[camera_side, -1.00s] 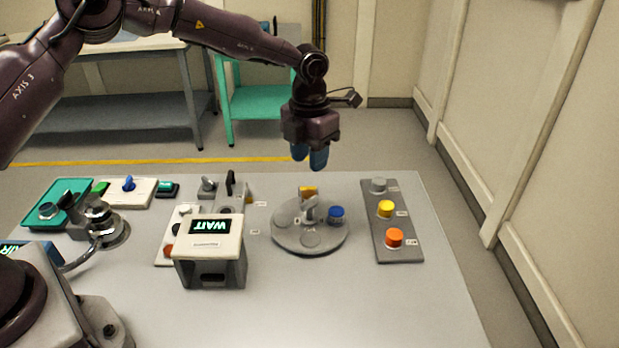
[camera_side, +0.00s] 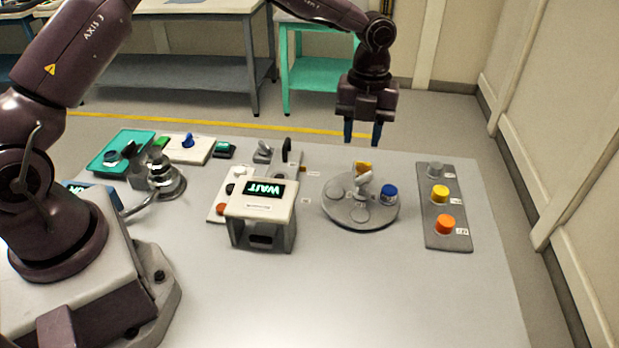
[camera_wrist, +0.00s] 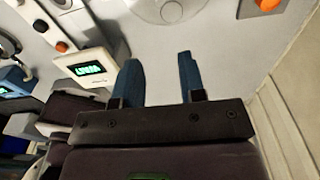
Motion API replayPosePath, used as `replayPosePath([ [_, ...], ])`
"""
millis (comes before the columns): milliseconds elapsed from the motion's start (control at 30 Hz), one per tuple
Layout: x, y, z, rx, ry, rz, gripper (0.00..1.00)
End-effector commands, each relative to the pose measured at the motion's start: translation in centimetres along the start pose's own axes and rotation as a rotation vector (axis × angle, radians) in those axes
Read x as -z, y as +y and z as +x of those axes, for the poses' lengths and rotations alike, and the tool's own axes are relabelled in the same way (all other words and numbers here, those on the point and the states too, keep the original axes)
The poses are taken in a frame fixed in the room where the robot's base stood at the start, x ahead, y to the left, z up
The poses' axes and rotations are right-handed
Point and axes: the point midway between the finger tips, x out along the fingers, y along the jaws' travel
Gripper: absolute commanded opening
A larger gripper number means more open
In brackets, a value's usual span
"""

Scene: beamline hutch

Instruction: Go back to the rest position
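My gripper (camera_side: 362,132) hangs above the far edge of the table, behind the round grey turntable, with its blue fingers pointing down. In the wrist view my gripper (camera_wrist: 160,75) shows two blue fingers apart with nothing between them. It touches nothing. The turntable (camera_side: 345,212) carries a blue-capped piece, a yellow piece and a light grey handle. Part of the turntable (camera_wrist: 150,8) shows at the top of the wrist view.
A grey panel (camera_side: 433,212) with grey, yellow and orange knobs lies right of the turntable. A box with a WAIT display (camera_side: 262,208) stands left of it. Teal and white panels lie at the back left. The table's front (camera_side: 380,290) is clear. A wall is at right.

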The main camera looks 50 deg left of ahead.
Motion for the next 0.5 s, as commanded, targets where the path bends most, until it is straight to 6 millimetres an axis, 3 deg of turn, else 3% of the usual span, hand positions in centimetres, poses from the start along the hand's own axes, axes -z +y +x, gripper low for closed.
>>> replayPosePath([
  [267,4.0,5.8,-4.3,-0.009,-0.084,-0.850,0.37],
  [500,8.0,13.0,-9.2,0.128,-0.144,-1.609,0.37],
])
